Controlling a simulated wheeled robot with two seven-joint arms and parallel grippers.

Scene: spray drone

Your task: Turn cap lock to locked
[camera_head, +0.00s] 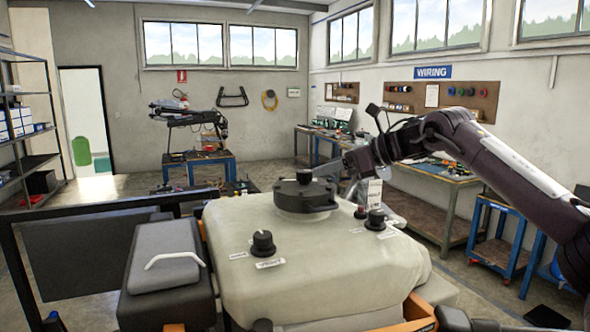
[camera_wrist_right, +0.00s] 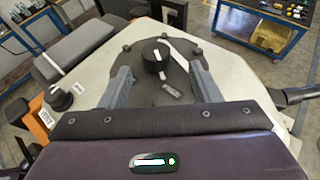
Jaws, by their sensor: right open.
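The round black cap (camera_head: 305,197) sits on top of the pale tank (camera_head: 330,265), with a small black knob (camera_head: 304,175) at its centre. In the right wrist view the knob (camera_wrist_right: 155,56) has a white mark on top. A white line and a small unreadable label lie on the cap (camera_wrist_right: 140,90) beside it. My right gripper (camera_head: 343,176) is at the right of the cap in the head view. In the right wrist view its two grey fingers (camera_wrist_right: 160,66) are spread wide over the cap, one on each side of the knob, with clear gaps. My left gripper is not in view.
Other black knobs with small labels stand on the tank, one at the front left (camera_head: 262,243) and one at the right (camera_head: 376,218). A grey box with a white handle (camera_head: 174,260) is beside the tank on the left. Workbenches (camera_head: 430,205) stand along the right wall.

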